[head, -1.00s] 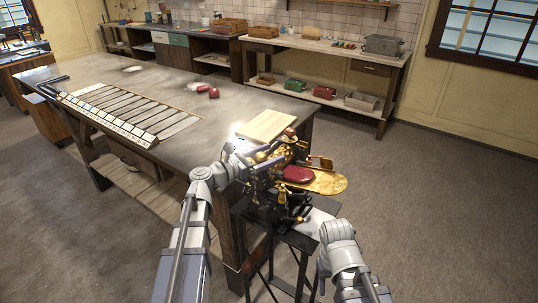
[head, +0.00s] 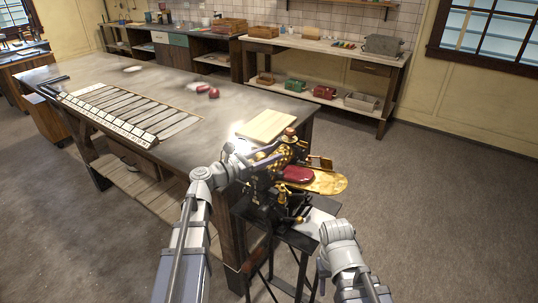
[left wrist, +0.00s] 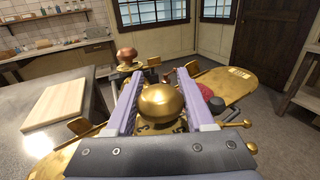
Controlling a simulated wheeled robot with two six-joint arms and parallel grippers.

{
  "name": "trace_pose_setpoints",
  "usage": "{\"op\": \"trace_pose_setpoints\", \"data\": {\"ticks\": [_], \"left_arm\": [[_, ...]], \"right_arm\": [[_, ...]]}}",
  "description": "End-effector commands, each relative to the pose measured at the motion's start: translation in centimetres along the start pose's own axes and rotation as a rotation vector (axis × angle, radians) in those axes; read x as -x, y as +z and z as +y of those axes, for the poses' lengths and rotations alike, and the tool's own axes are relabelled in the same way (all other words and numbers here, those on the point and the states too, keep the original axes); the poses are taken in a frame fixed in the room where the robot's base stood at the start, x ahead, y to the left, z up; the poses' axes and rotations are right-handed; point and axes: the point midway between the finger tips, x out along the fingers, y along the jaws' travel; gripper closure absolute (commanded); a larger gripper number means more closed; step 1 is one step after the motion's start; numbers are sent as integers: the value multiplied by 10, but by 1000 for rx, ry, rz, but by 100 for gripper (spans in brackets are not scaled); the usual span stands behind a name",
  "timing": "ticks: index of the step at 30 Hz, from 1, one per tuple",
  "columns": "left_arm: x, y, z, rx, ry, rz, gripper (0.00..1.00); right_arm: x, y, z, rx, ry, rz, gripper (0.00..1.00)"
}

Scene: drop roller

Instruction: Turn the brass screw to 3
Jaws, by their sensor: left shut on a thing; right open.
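A brass screw with a round knob head (left wrist: 162,103) sits between the two lilac fingers of my left gripper (left wrist: 158,92) in the left wrist view. The fingers are shut on it from both sides. In the head view my left gripper (head: 262,160) is at the upper left of a black and brass machine (head: 292,186), and the screw cannot be made out there.
The machine has a red pad (head: 297,174) and a gold plate (head: 328,183) and stands on a dark stand (head: 292,238). A pale wooden board (head: 266,125) lies beside it on the big bench (head: 150,88). Open floor lies to the right.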

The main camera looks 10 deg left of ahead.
Motion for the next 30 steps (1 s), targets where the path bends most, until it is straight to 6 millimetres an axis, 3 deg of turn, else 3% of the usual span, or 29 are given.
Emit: {"op": "trace_pose_setpoints", "data": {"ticks": [11,30], "left_arm": [[2,0,1,0,165,0,100],[7,0,18,-1,738,0,100]], "right_arm": [[0,0,0,0,0,0,50],[0,0,0,0,0,0,50]]}}
